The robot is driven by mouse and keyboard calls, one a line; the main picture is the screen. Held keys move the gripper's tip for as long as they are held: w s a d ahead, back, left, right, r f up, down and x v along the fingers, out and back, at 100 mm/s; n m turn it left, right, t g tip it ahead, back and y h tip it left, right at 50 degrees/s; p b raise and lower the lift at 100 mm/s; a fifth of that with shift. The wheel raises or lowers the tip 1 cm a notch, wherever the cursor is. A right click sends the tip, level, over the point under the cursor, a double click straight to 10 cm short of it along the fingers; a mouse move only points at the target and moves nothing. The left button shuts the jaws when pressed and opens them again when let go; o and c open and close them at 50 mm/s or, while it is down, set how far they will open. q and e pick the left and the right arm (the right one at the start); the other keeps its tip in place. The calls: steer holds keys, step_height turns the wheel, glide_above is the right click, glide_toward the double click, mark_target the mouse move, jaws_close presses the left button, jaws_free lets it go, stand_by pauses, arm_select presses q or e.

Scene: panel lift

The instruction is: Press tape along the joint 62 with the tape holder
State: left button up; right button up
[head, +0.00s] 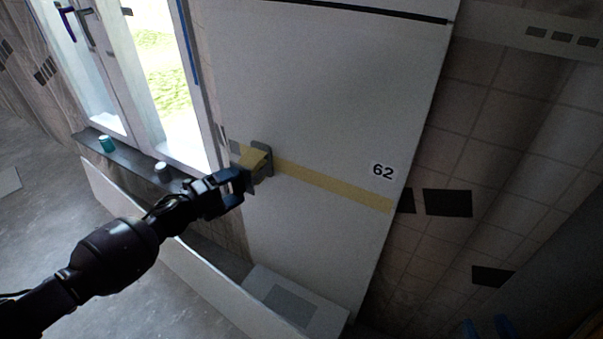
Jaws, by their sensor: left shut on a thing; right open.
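The pale panel wall (330,110) carries the label 62 (382,171). My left gripper (242,184) is shut on the tape holder (262,160), a grey piece with a yellow part. The holder is at the left end of the band, against or very close to the panel; I cannot tell if it touches. The gripper hides part of the holder. My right gripper is not clearly seen.
A window (150,70) stands at the left, with a teal cup (106,144) and a grey cup (162,171) on its dark sill (132,155). A long pale board (205,268) lies below.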

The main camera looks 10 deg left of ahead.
arm_select(q)
steer(key=w+a+b, duration=0.4)
steer(key=w+a, duration=0.1)
steer(key=a, duration=0.7)
steer(key=shift+r, duration=0.15)
arm_select(e)
step_height(320, 180, down, 8)
steer(key=s+g, duration=0.1)
steer(key=shift+s+r+g, duration=0.2)
steer(key=shift+g, duration=0.1)
arm_select(q)
steer(key=s+a+p, duration=0.2)
steer(key=s, duration=0.4)
steer(key=shift+s+a, duration=0.25)
arm_select(e)
steer(key=shift+t, duration=0.5)
steer(key=shift+w+r, duration=0.25)
steer(key=shift+r, duration=0.9)
steer(key=shift+w+r, duration=0.2)
steer(key=shift+r, duration=0.9)
